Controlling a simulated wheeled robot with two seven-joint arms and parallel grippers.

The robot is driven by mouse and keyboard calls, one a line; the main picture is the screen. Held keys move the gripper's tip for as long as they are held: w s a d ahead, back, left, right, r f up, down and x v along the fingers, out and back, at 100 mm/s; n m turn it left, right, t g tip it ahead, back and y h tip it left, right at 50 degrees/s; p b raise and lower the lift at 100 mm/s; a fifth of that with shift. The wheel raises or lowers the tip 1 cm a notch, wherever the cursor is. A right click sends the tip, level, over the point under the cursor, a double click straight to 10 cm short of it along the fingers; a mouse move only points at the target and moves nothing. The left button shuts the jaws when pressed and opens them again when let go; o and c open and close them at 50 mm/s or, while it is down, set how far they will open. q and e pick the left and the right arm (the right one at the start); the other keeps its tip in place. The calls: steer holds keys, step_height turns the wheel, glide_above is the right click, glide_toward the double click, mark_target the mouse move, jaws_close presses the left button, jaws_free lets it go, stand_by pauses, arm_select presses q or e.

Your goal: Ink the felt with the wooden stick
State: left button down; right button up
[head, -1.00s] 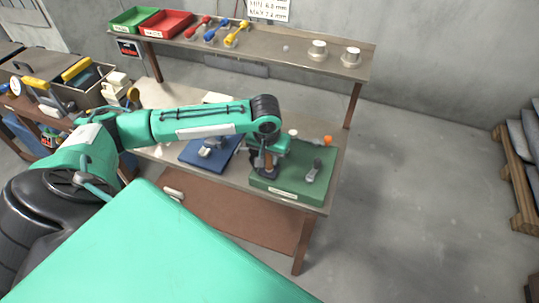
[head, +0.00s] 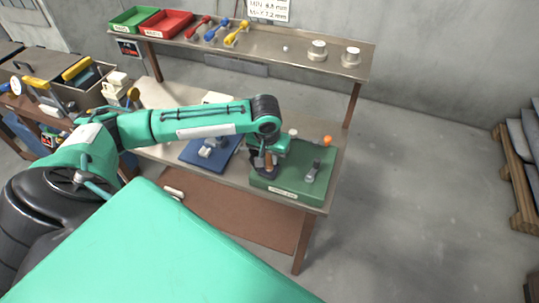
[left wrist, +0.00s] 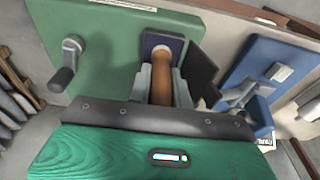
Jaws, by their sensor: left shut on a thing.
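My left gripper (head: 266,158) is over the left part of the green board (head: 325,160). In the left wrist view its fingers (left wrist: 163,82) are shut on a brown wooden stick (left wrist: 161,70). The stick's far end is at a small dark square pad (left wrist: 153,42) with a pale rim, set on the green board; this may be the felt. I cannot tell whether the stick touches it. A dark flat plate (left wrist: 200,74), perhaps a lid, stands beside the pad. The stick shows only partly in the head view (head: 268,161). My right gripper is not in view.
A grey crank handle (head: 313,172) stands on the green board. A blue board (head: 228,150) with a grey fixture lies to its left. An orange knob (head: 327,140) is behind. The raised shelf (head: 270,50) holds bins, colored tools and pale spools.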

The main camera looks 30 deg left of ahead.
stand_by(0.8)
arm_select(q)
steer(key=shift+s+f+p, duration=0.1)
steer(key=shift+f+p, duration=0.05)
steer(key=shift+p, duration=0.25)
stand_by(0.6)
step_height(320, 180, up, 7)
steer(key=p, duration=0.9)
stand_by(0.6)
steer(key=shift+d+b, duration=0.15)
steer(key=shift+b, duration=0.15)
steer(key=s+d+m+b, duration=0.2)
steer(key=s+d+b, duration=0.3)
steer(key=d+b, duration=0.4)
steer(key=shift+s+d+r+m, duration=0.2)
steer(key=shift+d+r+m, duration=0.1)
steer(key=shift+r, duration=0.15)
